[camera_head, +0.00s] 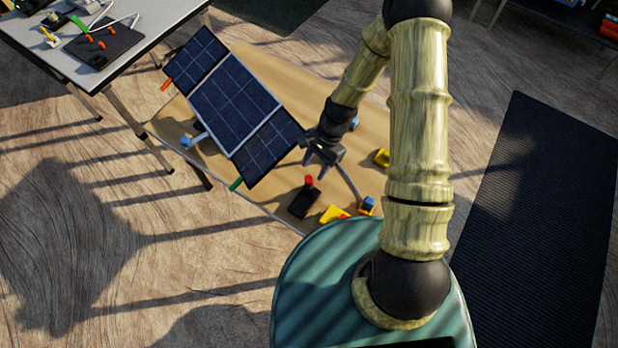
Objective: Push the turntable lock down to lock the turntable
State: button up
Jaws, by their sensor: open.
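My gripper (322,160) is open and empty, fingers pointing down over the tan board, just right of the lower end of a three-part dark blue panel (235,105). Below it on the board is a small black block (303,203) with a red knob (309,180) at its upper end. I cannot tell which part is the turntable lock or the turntable. The gripper looks apart from the block and knob, though its height is unclear. My arm hides part of the board's right side.
A grey table (150,40) stands upper left. A black mat (540,210) lies right.

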aim_at(309, 179)
jog(key=x, duration=0.6)
jog(key=shift+f, duration=0.15)
jog(key=c, duration=1)
